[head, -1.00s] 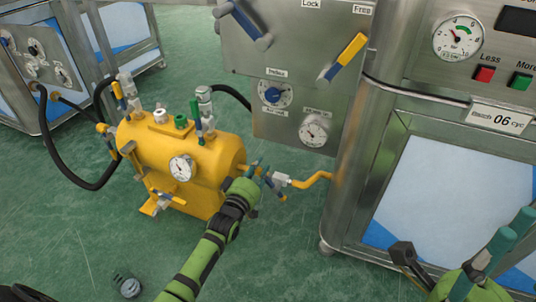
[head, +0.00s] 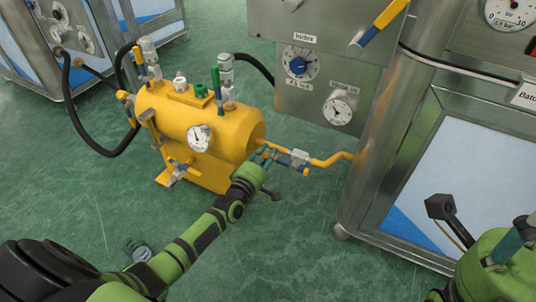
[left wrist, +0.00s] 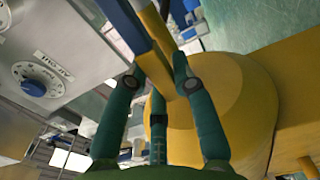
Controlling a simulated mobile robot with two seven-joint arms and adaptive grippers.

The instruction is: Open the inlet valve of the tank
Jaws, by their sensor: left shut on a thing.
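The yellow tank (head: 215,130) stands on the floor left of centre in the head view. A pipe (head: 325,161) joins its right end to the steel machine. A valve with a blue and yellow lever (head: 291,169) sits on this pipe; the lever looks roughly in line with the pipe. My left gripper (head: 268,156) is at this lever. In the left wrist view its teal fingers close on the lever's yellow part (left wrist: 154,67), with the tank's rounded end behind. My right gripper (head: 514,243) is partly cut off at the right edge; its fingertips are unclear.
A black hose (head: 85,140) loops left of the tank.

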